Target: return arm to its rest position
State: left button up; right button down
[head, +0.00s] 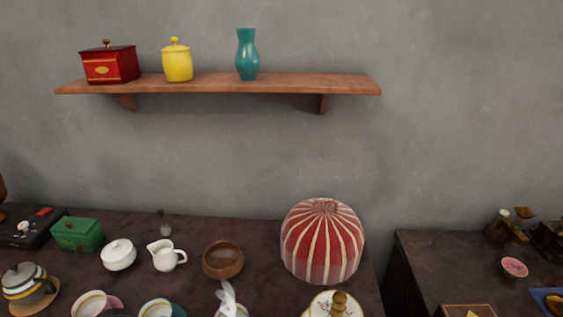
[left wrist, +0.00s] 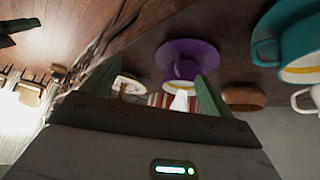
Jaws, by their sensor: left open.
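My left gripper (left wrist: 158,90) shows only in the left wrist view, with its two greenish fingers spread apart and nothing held between them. Beyond the fingers stand a purple cup on a purple saucer (left wrist: 203,50), a white object (left wrist: 180,101) and part of the red striped cosy (left wrist: 158,100). I cannot tell how far they are from the fingers. No arm or gripper of mine shows in the head view, and my right gripper is in neither view.
The dark table (head: 195,222) holds a striped cosy (head: 322,242), a brown bowl (head: 223,260), a white creamer (head: 166,255), a sugar bowl (head: 118,255) and a green box (head: 77,235). A wall shelf (head: 215,86) hangs above. A teal cup (left wrist: 290,42) is at the right in the wrist view.

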pick_arm(q)
jog(key=s+d+f+n+y, duration=0.15)
jog(key=s+f+n, duration=0.3)
jog(key=s, duration=0.75)
jog(key=s+a+f+n+g+y, duration=0.15)
jog(key=s+a, duration=0.25)
jog(key=s, duration=0.4)
jog(key=s+a+f+n+g+y, duration=0.1)
jog(key=s+a+n+g+y, duration=0.2)
jog(key=s, duration=0.4)
jog(key=w+d+f+t+h+p, duration=0.1)
jog(key=w+d+f+t+h, duration=0.1)
jog(key=w+f+t, duration=0.5)
jog(key=f+t, duration=0.1)
jog(key=t, duration=0.2)
jog(key=shift+w+d, duration=0.3)
jog(key=shift+w, duration=0.05)
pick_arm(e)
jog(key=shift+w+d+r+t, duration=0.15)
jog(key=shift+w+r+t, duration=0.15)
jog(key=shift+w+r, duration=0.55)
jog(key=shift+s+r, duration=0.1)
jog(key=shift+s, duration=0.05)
